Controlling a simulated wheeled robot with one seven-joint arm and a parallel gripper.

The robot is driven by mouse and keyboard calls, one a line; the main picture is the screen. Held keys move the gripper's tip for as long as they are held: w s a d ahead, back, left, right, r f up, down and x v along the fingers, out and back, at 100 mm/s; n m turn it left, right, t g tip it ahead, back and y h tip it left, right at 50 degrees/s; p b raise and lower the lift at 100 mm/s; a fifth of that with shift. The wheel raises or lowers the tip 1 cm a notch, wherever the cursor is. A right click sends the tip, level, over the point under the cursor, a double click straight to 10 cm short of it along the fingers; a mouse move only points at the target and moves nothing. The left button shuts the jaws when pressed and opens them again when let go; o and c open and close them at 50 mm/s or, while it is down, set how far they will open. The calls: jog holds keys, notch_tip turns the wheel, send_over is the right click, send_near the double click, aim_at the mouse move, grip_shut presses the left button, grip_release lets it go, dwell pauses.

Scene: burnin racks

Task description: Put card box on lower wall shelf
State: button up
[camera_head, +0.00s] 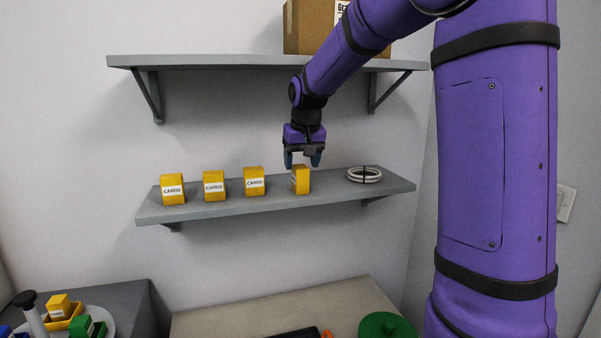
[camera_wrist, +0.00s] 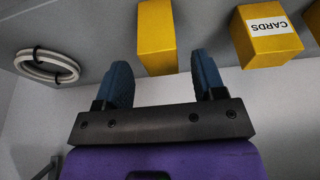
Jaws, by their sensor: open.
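Several yellow card boxes stand on the lower wall shelf (camera_head: 240,205). The rightmost card box (camera_head: 301,180) is turned, so its label does not face the head camera. My gripper (camera_head: 303,160) is just above this box, pointing down, with its fingers apart and nothing between them. In the wrist view the same box (camera_wrist: 157,38) appears beyond my open fingers (camera_wrist: 162,80), and a labelled card box (camera_wrist: 265,35) is to its right. The other card boxes stand upright in a row to the left, at the first (camera_head: 172,189), second (camera_head: 214,186) and third (camera_head: 254,181).
A coiled white cable (camera_head: 364,174) lies on the lower shelf right of the boxes. The upper shelf (camera_head: 220,62) holds a cardboard box (camera_head: 310,25) and overhangs my arm's area. Below are a table (camera_head: 270,305), a green round object (camera_head: 387,326) and a yellow box in a tray (camera_head: 59,307).

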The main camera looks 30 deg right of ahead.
jog(key=s+a+n, duration=0.1)
jog(key=s+a, duration=0.3)
jog(key=s, duration=0.6)
jog(key=s+a+n+t, duration=0.1)
jog(key=s+a, duration=0.3)
jog(key=s, duration=0.7)
jog(key=s+a+n+t+y, duration=0.1)
jog(key=s+a, duration=0.2)
jog(key=s, duration=0.7)
jog(key=shift+s+a+r, duration=0.2)
jog(key=shift+s+a, duration=0.15)
jog(key=shift+a, duration=0.05)
jog(key=shift+c, duration=0.2)
